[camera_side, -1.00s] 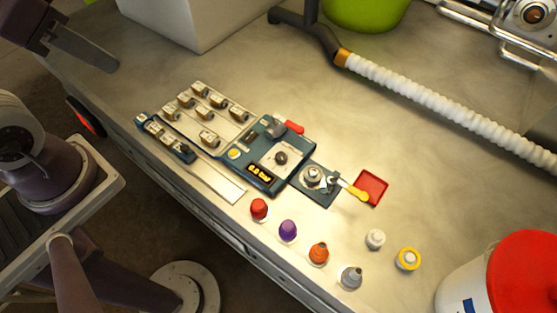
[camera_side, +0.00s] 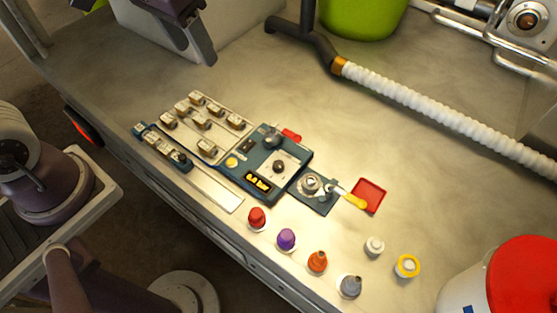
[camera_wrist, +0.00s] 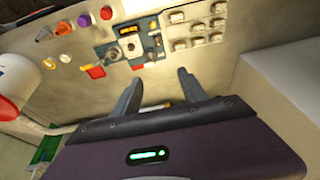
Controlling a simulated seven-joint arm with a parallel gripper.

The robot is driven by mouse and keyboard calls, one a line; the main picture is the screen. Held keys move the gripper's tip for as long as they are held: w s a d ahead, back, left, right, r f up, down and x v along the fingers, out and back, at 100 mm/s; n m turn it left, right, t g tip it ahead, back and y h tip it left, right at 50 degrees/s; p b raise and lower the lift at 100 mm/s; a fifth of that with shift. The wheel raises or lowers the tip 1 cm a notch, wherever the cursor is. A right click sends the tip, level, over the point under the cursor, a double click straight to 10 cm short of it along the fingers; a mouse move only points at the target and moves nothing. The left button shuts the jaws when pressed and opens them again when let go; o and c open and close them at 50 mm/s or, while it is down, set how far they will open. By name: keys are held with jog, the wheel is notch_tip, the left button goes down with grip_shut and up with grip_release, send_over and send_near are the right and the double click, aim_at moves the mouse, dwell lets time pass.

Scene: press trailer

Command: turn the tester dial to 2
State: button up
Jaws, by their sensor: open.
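The tester (camera_side: 246,165) is a blue box on the bench with a lit yellow display (camera_side: 257,181), too small to read. Its dark round dial (camera_side: 279,167) sits on a pale plate; I cannot make out the dial's setting. The tester also shows upside down in the wrist view (camera_wrist: 117,32), beyond my fingers. My gripper (camera_wrist: 160,88) is open and empty, its two fingers well apart. In the side view my gripper (camera_side: 203,50) is at the top, above the back of the bench, clear of the tester. Nothing touches the dial.
Several small blocks (camera_side: 202,123) sit on a rack left of the tester. A socket plate (camera_side: 312,185) and red tray (camera_side: 369,195) lie to its right. Several coloured caps (camera_side: 286,239) stand in front. A white hose (camera_side: 440,110) and green bucket (camera_side: 362,15) are behind.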

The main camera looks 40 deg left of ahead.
jog(key=w+d+f+g, duration=0.2)
jog(key=w+d+f, duration=0.2)
jog(key=w+f, duration=0.55)
jog(key=g, duration=0.2)
send_over(279, 164)
jog(key=shift+h, duration=0.3)
notch_tip(279, 164, down, 19)
jog(key=shift+r, duration=0.15)
notch_tip(279, 164, down, 8)
jog(key=shift+r, duration=0.25)
jog(key=shift+c, duration=0.4)
grip_shut()
